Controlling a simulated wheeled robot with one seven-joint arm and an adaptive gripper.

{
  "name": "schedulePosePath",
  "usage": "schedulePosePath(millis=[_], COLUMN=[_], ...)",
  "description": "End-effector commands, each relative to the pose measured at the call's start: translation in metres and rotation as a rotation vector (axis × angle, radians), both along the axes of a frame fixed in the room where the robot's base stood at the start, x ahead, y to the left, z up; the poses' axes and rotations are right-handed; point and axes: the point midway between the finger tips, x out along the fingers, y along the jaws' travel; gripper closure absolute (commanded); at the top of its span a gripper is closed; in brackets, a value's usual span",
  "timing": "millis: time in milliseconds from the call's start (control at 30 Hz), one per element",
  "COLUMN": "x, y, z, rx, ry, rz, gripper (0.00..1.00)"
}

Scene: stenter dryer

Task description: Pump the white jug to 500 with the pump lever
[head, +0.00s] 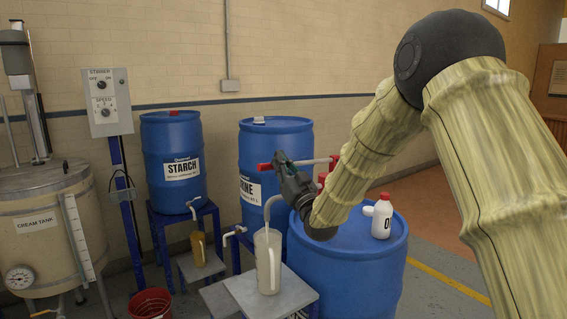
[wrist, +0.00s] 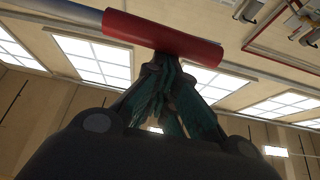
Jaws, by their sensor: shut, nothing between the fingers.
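The white jug (head: 268,262) stands upright on a grey stand in the head view, below a curved spout (head: 269,203). Its level marks are too small to read. The pump lever (head: 318,161) is a pale bar with a red grip (head: 264,167) at its left end. My gripper (head: 281,160) is shut and empty at the grip, partly covering the lever. In the wrist view my closed fingertips (wrist: 168,62) meet beneath the red grip (wrist: 163,35), touching it or very close. The grip is not between them.
A blue drum (head: 350,265) stands at the front, with a white bottle (head: 381,217) on top. The STARCH drum (head: 172,145) and another blue drum (head: 275,133) stand behind. A yellowish jug (head: 198,248), a red bucket (head: 150,304) and the cream tank (head: 45,230) are left.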

Motion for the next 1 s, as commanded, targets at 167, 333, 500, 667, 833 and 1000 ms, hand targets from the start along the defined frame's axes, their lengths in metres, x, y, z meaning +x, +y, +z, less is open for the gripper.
schedulePosePath(millis=[167, 333, 500, 667, 833, 1000], x=[-0.001, -0.001, -0.001, -0.002, -0.002, -0.002], y=[0.002, 0.003, 0.003, 0.003, 0.003, 0.003], z=[-0.018, -0.024, -0.028, -0.029, -0.031, -0.030], rx=[-0.046, -0.070, -0.081, -0.083, -0.083, -0.083], ry=[-0.023, -0.036, -0.039, -0.036, -0.033, -0.032], rz=[0.000, 0.000, 0.000, 0.000, -0.001, 0.000], gripper=[1.00, 1.00, 1.00, 1.00, 1.00, 1.00])
